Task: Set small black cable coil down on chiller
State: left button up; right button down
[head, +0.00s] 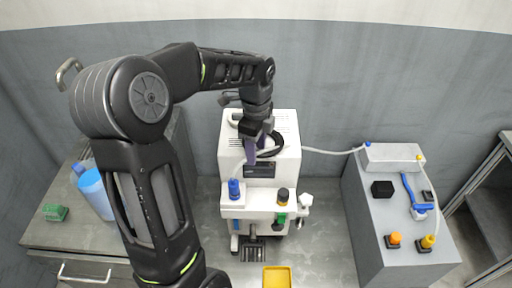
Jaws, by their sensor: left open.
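The chiller (287,128) is the white box-shaped machine in the middle of the head view, against the grey wall. The small black cable coil (279,146) shows as a dark ring at the chiller's top, right beside my left gripper (257,144). The coil appears to rest on the top face; its left part is hidden by the gripper. My left gripper points down over the chiller with its purplish fingers open. Whether a finger still touches the coil cannot be told. My right gripper is not in view.
A grey cabinet (366,220) at right carries a white box (391,157), a black block (382,189), a blue tool and orange and yellow knobs. A left counter (50,232) holds a blue cup (95,190) and a green block (55,213). A yellow tray (277,277) is at front.

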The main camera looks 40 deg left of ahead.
pick_arm(q)
notch_tip(320, 180, up, 12)
jog(key=shift+r+p, duration=0.2)
jog(key=shift+p, duration=0.15)
dwell(0.4)
dwell(0.7)
